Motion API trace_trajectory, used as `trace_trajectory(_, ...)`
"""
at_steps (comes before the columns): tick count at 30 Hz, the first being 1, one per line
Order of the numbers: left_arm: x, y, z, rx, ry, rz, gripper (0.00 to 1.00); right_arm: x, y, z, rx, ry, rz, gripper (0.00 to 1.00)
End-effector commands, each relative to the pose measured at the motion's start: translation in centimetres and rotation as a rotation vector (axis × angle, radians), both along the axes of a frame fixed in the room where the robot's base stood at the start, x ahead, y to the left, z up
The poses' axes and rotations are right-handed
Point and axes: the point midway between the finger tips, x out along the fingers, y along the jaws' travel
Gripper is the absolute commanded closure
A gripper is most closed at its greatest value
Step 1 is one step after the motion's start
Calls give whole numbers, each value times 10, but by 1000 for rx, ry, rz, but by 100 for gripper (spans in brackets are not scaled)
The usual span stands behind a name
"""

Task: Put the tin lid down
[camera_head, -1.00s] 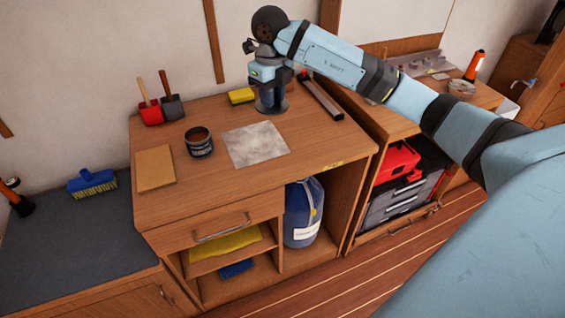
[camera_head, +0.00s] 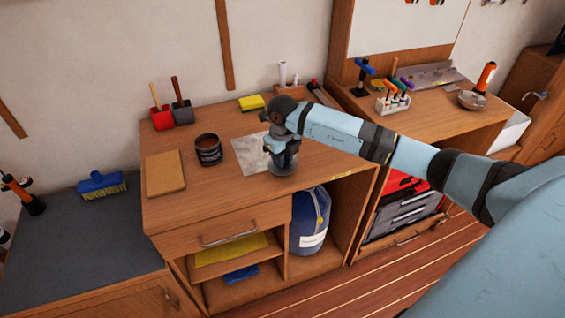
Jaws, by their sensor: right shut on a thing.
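My right gripper (camera_head: 283,158) is shut and points down over the right part of the wooden worktop. It holds a greyish round piece, the tin lid (camera_head: 284,171), low at the worktop, just right of a grey sheet (camera_head: 248,157). The gripper partly hides the lid and the sheet's right edge, and I cannot tell whether the lid touches the wood. An open dark tin (camera_head: 208,156) with brown contents stands to the left of the sheet. My left gripper is not in view.
A brown board (camera_head: 165,173) lies left of the tin. A yellow sponge (camera_head: 251,103) and red and grey scoops (camera_head: 162,120) stand along the back. The worktop's front right (camera_head: 325,172) is clear. A second bench (camera_head: 440,125) with tools stands to the right.

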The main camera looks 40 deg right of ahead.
Motion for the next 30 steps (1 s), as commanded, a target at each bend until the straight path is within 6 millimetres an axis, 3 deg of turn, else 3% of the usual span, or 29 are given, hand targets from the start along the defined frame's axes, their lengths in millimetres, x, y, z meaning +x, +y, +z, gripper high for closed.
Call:
trace_trajectory(4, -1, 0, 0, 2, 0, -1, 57, 0, 0, -20, 1, 2, -1, 99)
trace_trajectory(22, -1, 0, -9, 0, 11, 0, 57, 0, 0, -32, 0, 0, 0, 99)
trace_trajectory(23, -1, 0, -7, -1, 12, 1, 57, 0, 0, -31, 0, 0, 0, 72)
trace_trajectory(25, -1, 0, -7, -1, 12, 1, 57, 0, 0, -30, 0, 0, 0, 56)
trace_trajectory(26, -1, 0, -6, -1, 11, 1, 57, 0, 0, -30, 0, 0, 0, 51)
trace_trajectory(30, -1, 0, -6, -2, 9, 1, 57, 0, 0, -30, 0, 0, 0, 51)
